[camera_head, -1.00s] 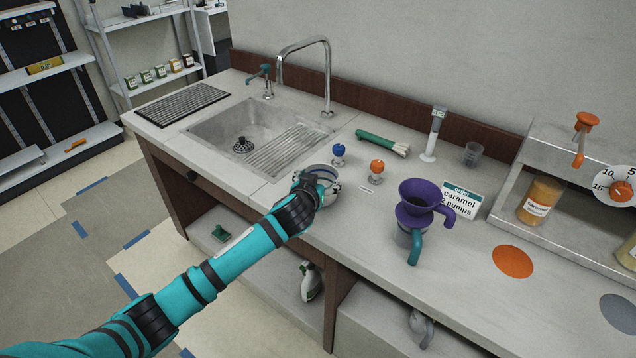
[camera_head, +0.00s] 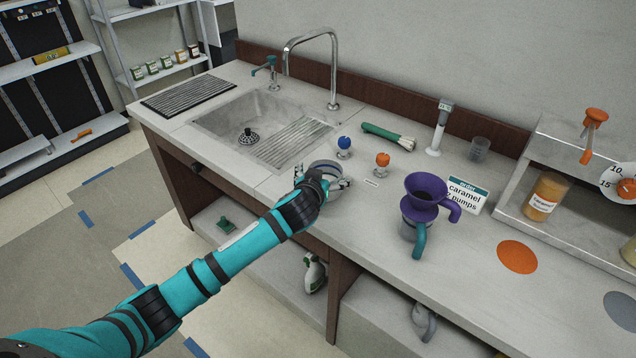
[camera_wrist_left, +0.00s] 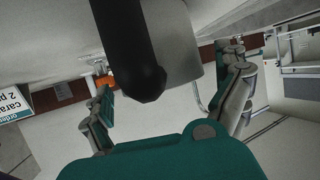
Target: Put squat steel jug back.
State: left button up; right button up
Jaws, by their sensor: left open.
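A squat steel jug (camera_head: 325,165) stands on the counter just right of the sink, mostly hidden behind my left gripper. My left gripper (camera_head: 322,183) is at the jug, with its fingers open around the near side. In the left wrist view the jug's grey body (camera_wrist_left: 180,45) and black handle (camera_wrist_left: 128,55) show between the two spread fingers of the gripper (camera_wrist_left: 170,85). I cannot tell whether a finger touches it. My right gripper is not in view.
Blue (camera_head: 344,147) and orange (camera_head: 382,165) knobbed tools stand behind the jug. A purple dripper (camera_head: 424,195) on a teal-handled vessel stands to the right, beside an order card (camera_head: 468,192). The sink (camera_head: 260,125) is left. An orange disc (camera_head: 517,257) marks clear counter.

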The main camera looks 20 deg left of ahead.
pick_arm(q)
jog(key=v, duration=1.1)
jog(key=shift+s+r+b, duration=0.15)
jog(key=shift+s+b, duration=0.15)
dwell(0.9)
